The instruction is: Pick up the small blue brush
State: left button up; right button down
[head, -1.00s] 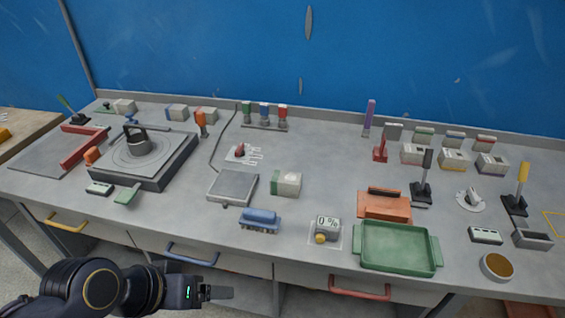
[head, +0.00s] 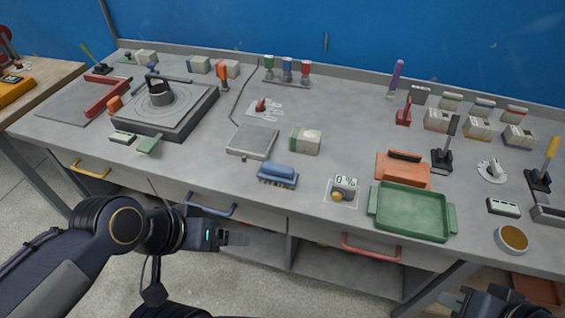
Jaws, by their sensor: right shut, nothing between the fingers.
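The small blue brush (head: 278,174) lies on the grey bench near its front edge, blue back up and dark bristles below. Nothing holds it. My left gripper (head: 236,239) is in front of the bench and below its edge, to the lower left of the brush and apart from it. Its fingers are seen side-on and blurred, so I cannot tell their opening. My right gripper (head: 456,300) shows partly at the bottom edge on the right, in front of the bench. It is shut and empty, well away from the brush.
A grey square plate (head: 252,141) and a white-green block (head: 306,141) stand behind the brush. Drawer handles, one blue (head: 211,211), stick out below the bench edge.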

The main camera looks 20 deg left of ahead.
aim_at(270, 171)
jog(key=j+z, duration=0.15)
jog(key=z, duration=0.95)
jog(key=k+j+z, duration=0.1)
jog(key=j+z, duration=0.25)
jog(key=k+j+z, duration=0.1)
jog(key=j+z, duration=0.25)
jog(key=k+j+z, duration=0.2)
jog(key=z, duration=0.15)
jog(key=k+j, duration=0.3)
jog(key=k+j+z, duration=0.1)
jog(key=k+j, duration=0.15)
jog(key=j, duration=0.25)
